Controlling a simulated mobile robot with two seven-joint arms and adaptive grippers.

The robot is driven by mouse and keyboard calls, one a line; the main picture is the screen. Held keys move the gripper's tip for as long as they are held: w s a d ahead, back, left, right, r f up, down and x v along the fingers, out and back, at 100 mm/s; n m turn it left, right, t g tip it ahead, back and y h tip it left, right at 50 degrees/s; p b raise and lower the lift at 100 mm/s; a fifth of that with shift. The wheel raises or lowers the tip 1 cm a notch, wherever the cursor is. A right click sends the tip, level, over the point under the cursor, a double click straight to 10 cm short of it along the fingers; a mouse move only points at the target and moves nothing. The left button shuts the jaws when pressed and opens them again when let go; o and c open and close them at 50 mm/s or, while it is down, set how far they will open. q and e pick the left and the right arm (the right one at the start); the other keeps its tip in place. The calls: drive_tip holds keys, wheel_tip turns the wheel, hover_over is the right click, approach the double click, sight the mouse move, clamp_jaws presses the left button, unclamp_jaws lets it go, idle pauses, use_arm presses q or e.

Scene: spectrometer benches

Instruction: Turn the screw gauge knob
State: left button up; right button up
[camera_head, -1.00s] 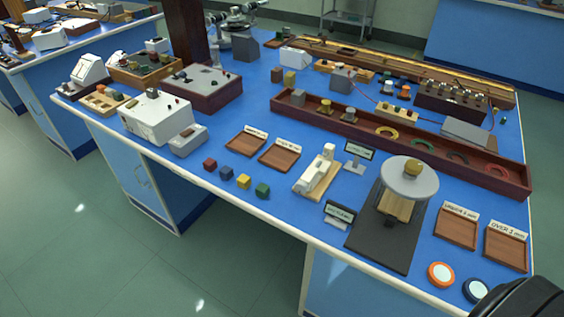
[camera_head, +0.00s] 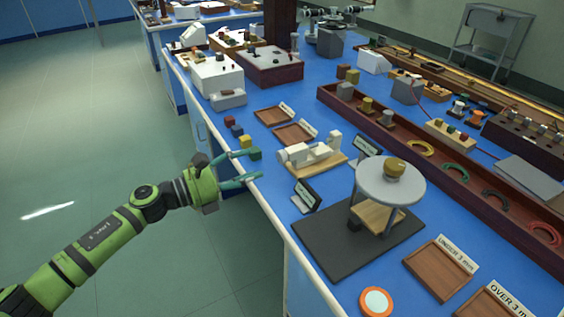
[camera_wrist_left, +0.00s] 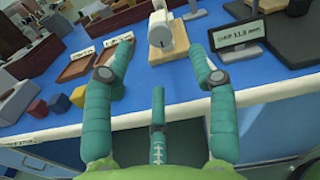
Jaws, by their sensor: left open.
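The screw gauge (camera_head: 308,152) is a white device on a wooden base near the bench's front edge. In the left wrist view its white body (camera_wrist_left: 160,32) stands straight ahead, at the top. I cannot tell clearly which part is its knob. A small display (camera_wrist_left: 238,34) right of it reads about "GAP 11.8 mm"; it also shows in the head view (camera_head: 306,196). My left gripper (camera_head: 247,165) is open and empty at the bench's front edge, left of the gauge and apart from it. Its spread fingers (camera_wrist_left: 161,50) also show in the wrist view. My right gripper is out of view.
Small coloured cubes (camera_head: 237,131) sit close by the left gripper's fingers. Wooden trays (camera_head: 294,133) lie behind the gauge. A round-topped stand on a dark mat (camera_head: 325,240) is to the right. A long red-brown tray (camera_head: 470,200) runs behind.

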sight(279, 158)
use_arm(q)
drive_tip(key=x, duration=0.6)
drive_tip(key=shift+w+p, duration=0.1)
drive_tip(key=shift+p, duration=0.2)
drive_tip(key=shift+w+d, duration=0.15)
drive_tip(key=shift+d, duration=0.2)
drive_tip(key=shift+w+d, duration=0.1)
drive_tip(key=shift+d, duration=0.05)
drive_tip(key=shift+f, duration=0.1)
clamp_jaws()
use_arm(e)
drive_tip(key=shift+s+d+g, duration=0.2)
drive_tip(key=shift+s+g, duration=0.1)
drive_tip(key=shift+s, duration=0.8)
